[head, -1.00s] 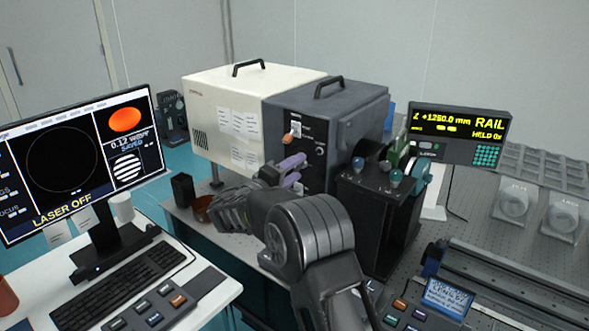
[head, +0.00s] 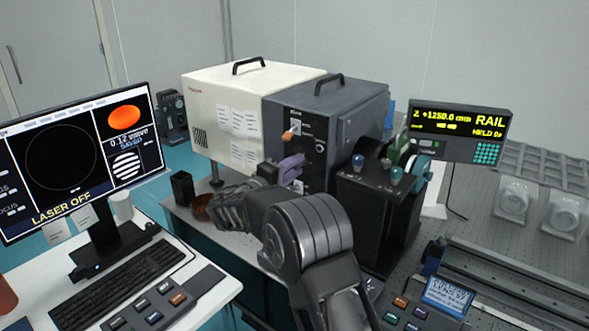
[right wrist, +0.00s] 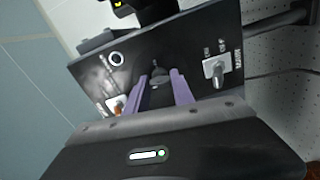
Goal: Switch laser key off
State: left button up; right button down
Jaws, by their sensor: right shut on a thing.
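The laser unit has a dark grey front panel (head: 300,112) facing me. My right gripper (head: 301,167) is at this panel with its purple fingers against it. In the right wrist view the gripper (right wrist: 160,84) is shut on the dark laser key (right wrist: 157,70), whose tip is partly hidden between the fingers. The monitor (head: 60,165) reads "LASER OFF". My left gripper is not in view.
An orange-tipped switch (head: 288,136) sits on the panel above the gripper; a silver toggle (right wrist: 217,78) shows in the wrist view. A black block with knobs (head: 375,205) stands close to the right. A brown bowl (head: 202,207) is left of the hand.

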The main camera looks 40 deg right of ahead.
jog(key=shift+n, duration=0.9)
jog(key=c, duration=1.1)
grip_release()
jog(key=shift+a, duration=0.1)
jog(key=b+v, duration=0.2)
jog(key=v, duration=0.5)
jog(key=shift+s+a, duration=0.1)
jog(key=shift+a, duration=0.2)
